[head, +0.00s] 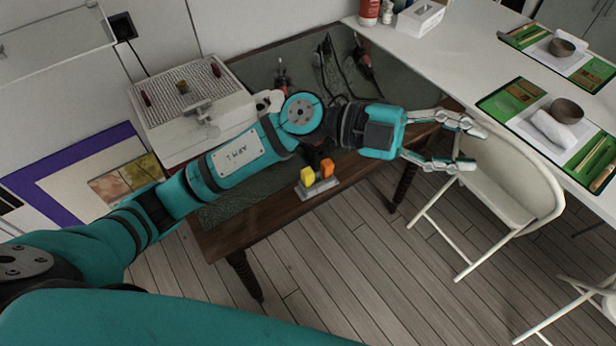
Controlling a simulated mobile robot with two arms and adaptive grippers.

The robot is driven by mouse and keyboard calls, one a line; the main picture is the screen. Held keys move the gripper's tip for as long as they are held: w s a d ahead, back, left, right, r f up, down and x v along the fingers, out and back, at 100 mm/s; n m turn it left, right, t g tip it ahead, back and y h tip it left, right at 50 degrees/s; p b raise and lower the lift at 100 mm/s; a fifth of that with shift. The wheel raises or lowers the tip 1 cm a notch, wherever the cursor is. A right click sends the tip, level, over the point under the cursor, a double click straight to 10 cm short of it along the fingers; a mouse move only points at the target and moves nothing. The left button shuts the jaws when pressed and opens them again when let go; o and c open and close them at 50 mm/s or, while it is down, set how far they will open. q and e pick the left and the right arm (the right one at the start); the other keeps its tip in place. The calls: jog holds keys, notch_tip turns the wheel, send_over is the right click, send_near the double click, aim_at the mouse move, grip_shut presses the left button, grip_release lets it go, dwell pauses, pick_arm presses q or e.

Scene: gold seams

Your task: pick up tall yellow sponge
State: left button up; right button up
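A small upright yellow block (308,176), which may be the tall yellow sponge, stands in a grey holder (320,188) at the front edge of the dark wooden table. An orange piece (327,168) stands beside it on the right. My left forearm passes just above them in the picture. My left gripper (466,144) is to the right of the table, above the white folding chair. Its fingers are spread apart with nothing between them.
The wooden table (225,235) has a dark green top with a white-grey box (190,130) and black-and-red tools at the back. A white table (440,50) with green place mats and bowls is at right. White folding chairs (505,190) stand on the plank floor, which is clear in front.

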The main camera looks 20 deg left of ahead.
pick_arm(q)
notch_tip(320, 180, down, 6)
jog(key=a+m+g+y, duration=0.1)
jog(key=m+g+y, duration=0.1)
jog(key=y, duration=0.3)
jog(key=n+t+y+p, duration=0.25)
jog(key=n+y, duration=0.25)
jog(key=y, duration=0.9)
send_over(307, 170)
jog(key=f, duration=1.6)
jog(key=shift+s+f, duration=0.2)
jog(key=shift+f, duration=1.05)
notch_tip(307, 170, down, 4)
jog(key=shift+w+f+p, duration=0.15)
jog(key=shift+f+p, duration=0.05)
jog(key=shift+p, duration=0.3)
pick_arm(e)
notch_tip(307, 170, up, 4)
jog(key=shift+d+f, duration=0.15)
jog(key=shift+f, duration=0.05)
pick_arm(q)
jog(key=shift+c, duration=0.2)
